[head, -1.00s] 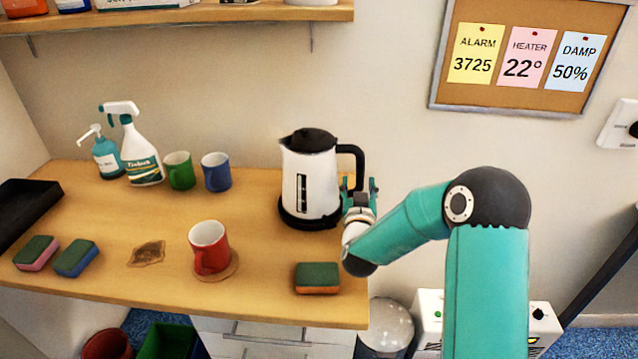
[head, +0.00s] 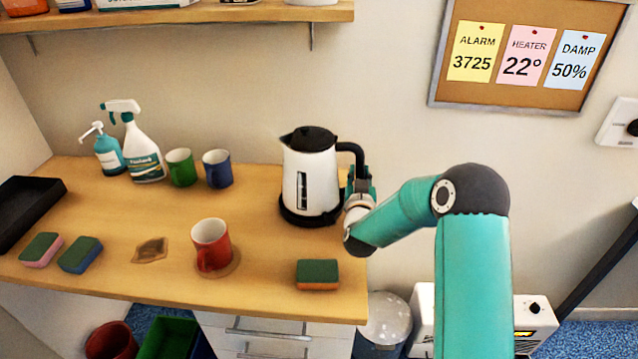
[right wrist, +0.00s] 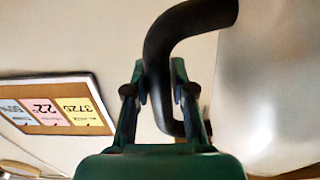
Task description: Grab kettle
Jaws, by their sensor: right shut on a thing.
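The white kettle (head: 318,180) with a black lid and black handle stands upright on its black base on the wooden counter. Its handle is on the right side and its spout points left. My right gripper (head: 358,182) is at the kettle's right side and shut on the handle. In the right wrist view the black handle (right wrist: 160,62) passes between the two fingers of the right gripper (right wrist: 160,85), with the blurred white kettle body (right wrist: 265,85) to the right. My left gripper is not in view.
An orange-green sponge (head: 317,274) lies in front of the kettle. A red mug (head: 211,243), green mug (head: 181,167), blue mug (head: 217,169) and spray bottle (head: 143,152) stand to the left. A shelf (head: 200,14) hangs above. The counter's right edge is close by.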

